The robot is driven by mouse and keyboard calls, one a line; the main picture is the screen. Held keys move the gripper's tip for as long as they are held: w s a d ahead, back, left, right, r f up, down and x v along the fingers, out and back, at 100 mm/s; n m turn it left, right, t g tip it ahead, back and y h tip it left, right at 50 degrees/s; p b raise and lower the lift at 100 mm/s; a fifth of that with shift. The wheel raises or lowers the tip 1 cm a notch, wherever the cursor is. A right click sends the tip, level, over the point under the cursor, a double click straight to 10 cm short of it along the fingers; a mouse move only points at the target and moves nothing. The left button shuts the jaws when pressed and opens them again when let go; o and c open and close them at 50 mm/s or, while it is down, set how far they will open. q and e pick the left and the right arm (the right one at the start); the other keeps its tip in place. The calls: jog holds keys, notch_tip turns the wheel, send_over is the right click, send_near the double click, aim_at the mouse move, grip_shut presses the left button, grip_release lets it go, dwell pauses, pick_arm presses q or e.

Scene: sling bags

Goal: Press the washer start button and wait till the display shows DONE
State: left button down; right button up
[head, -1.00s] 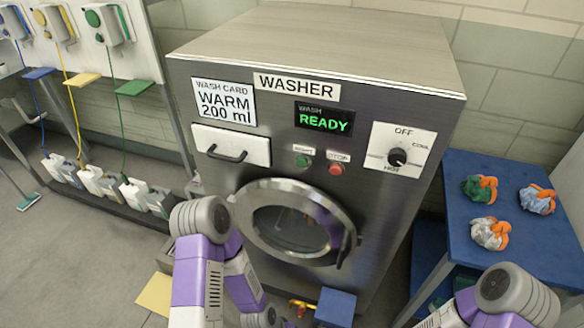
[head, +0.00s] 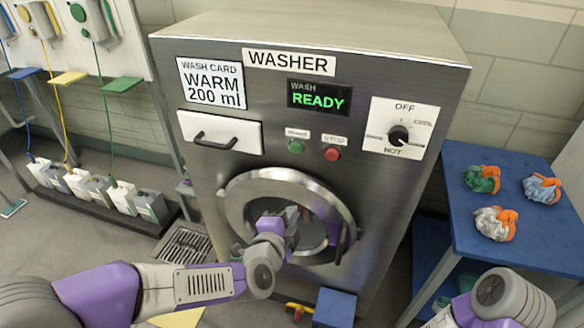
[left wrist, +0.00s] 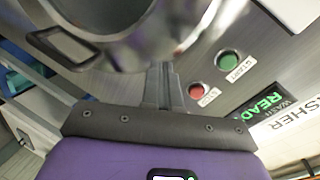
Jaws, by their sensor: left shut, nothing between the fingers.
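The washer (head: 330,105) stands in front of me. Its display (head: 318,97) shows WASH READY in green. The green start button (head: 296,146) is on the front panel, left of the red stop button (head: 332,154). In the left wrist view, the start button (left wrist: 229,60) and the stop button (left wrist: 196,91) lie to the right of the fingers. My left gripper (head: 291,213) is shut and empty in front of the round door (head: 236,205), below the buttons. It also shows in the left wrist view (left wrist: 163,70). Of my right arm only a link shows; its gripper is out of view.
A blue table (head: 540,245) with several small bags stands at the right. A dial (head: 398,136) is on the washer's right, set near HOT. The drawer (head: 220,131) is shut. Jugs (head: 122,197) and a floor drain (head: 184,247) are at the left.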

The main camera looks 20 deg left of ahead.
pick_arm(q)
jog(key=s+a+r+m+t+b, duration=0.1)
jog(key=s+a+r+m+t, duration=0.1)
jog(key=r, duration=0.6)
jog(key=shift+s+a+r+m+t+y+b, duration=0.35)
jog(key=shift+s+m+t, duration=0.25)
jog(key=shift+s, duration=0.3)
jog(key=p, duration=1.2)
send_near(295, 150)
jog(key=w, duration=0.3)
jog(key=w+b, duration=0.1)
jog(key=w, duration=0.2)
jog(key=shift+d+f+b, duration=0.15)
jog(key=shift+d+b, duration=0.05)
jog(key=shift+b, duration=0.1)
jog(key=shift+w, duration=0.45)
jog(key=shift+a, duration=0.1)
